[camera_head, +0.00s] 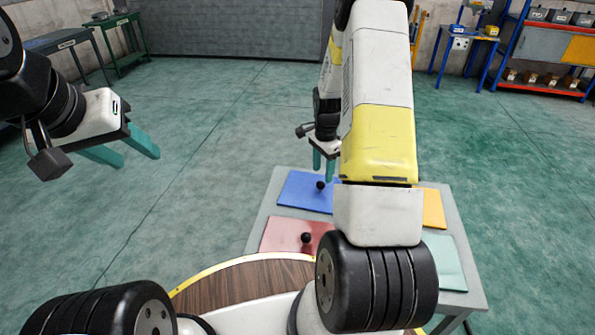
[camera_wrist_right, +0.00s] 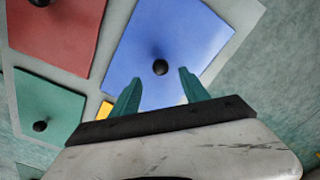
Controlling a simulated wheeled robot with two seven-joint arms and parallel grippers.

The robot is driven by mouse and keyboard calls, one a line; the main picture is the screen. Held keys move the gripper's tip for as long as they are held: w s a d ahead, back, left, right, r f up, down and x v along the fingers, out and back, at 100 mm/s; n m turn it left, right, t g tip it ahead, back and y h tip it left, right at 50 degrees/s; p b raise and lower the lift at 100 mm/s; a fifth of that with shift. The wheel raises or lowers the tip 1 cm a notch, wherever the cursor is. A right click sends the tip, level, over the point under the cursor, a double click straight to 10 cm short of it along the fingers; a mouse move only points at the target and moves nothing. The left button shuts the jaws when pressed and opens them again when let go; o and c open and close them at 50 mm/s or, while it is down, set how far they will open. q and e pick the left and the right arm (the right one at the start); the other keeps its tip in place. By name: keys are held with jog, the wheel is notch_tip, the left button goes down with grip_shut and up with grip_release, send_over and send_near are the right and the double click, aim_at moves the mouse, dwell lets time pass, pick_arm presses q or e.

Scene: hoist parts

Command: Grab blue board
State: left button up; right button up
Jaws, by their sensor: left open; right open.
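The blue board (camera_head: 300,191) lies on a grey table (camera_head: 262,214), at its far left part in the head view. A black round knob stands up from its middle. In the right wrist view the blue board (camera_wrist_right: 180,35) is large, with its knob (camera_wrist_right: 160,67) just beyond and between the fingertips. My right gripper (camera_head: 323,172) is open above the board near the knob, and its teal fingers (camera_wrist_right: 160,82) hold nothing. My left gripper (camera_head: 130,150) is open and empty over the floor at the left, far from the table.
A red board (camera_head: 285,235) with a black knob lies nearest the blue one. A yellow board (camera_head: 433,208) and a pale green board (camera_head: 443,262) lie at the table's right, partly behind my right arm. Workbenches and a shelf (camera_head: 545,85) stand far back; open floor lies left.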

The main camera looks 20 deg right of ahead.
aim_at(321, 184)
notch_tip(321, 184, down, 7)
jog(key=shift+w+a+r, duration=0.1)
jog(key=shift+a, duration=0.05)
grip_shut()
dwell(0.4)
